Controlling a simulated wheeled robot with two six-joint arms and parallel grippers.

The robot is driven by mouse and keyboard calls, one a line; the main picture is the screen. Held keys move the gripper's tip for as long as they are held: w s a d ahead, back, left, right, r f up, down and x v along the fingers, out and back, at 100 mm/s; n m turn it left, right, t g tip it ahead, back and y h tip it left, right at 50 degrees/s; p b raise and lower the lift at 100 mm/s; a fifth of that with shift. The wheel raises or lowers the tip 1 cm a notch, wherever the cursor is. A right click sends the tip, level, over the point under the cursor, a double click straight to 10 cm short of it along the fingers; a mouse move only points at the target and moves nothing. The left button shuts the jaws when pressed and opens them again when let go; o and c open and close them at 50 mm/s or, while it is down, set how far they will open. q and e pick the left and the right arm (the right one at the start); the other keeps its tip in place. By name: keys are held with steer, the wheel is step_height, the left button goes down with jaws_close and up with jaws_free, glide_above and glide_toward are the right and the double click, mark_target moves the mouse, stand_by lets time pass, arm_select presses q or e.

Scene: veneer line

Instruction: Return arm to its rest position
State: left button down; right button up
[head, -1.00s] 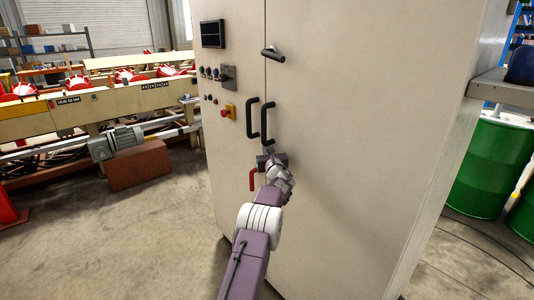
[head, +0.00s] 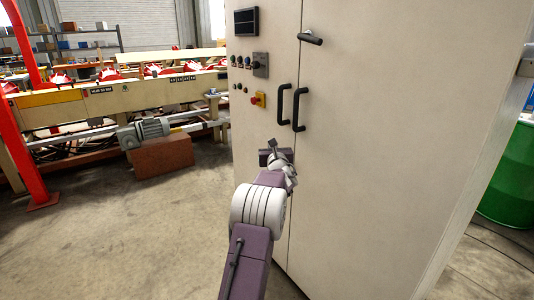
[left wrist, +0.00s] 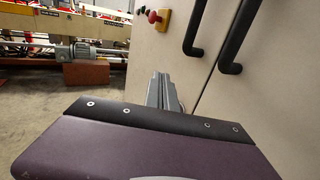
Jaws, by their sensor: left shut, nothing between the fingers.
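My left arm reaches up from the bottom of the head view, and its gripper (head: 273,146) is in front of the cabinet (head: 370,130), below and a little left of the two black door handles (head: 298,110). In the left wrist view the gripper's fingers (left wrist: 163,92) are together with nothing between them, and the handles (left wrist: 238,40) are above and to the right, apart from them. The cabinet doors look closed. The wrist housing hides the lower part of the wrist view. My right gripper is not in view.
A red-and-yellow stop button (head: 257,99) and a control panel are on the cabinet's left side. A conveyor line (head: 110,100) with a grey motor (head: 143,132) and a brown block (head: 162,156) stand left. A green drum (head: 512,175) is right. Floor at left is clear.

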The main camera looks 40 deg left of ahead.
arm_select(q)
steer(key=shift+s+a, duration=0.2)
steer(key=shift+s, duration=0.6)
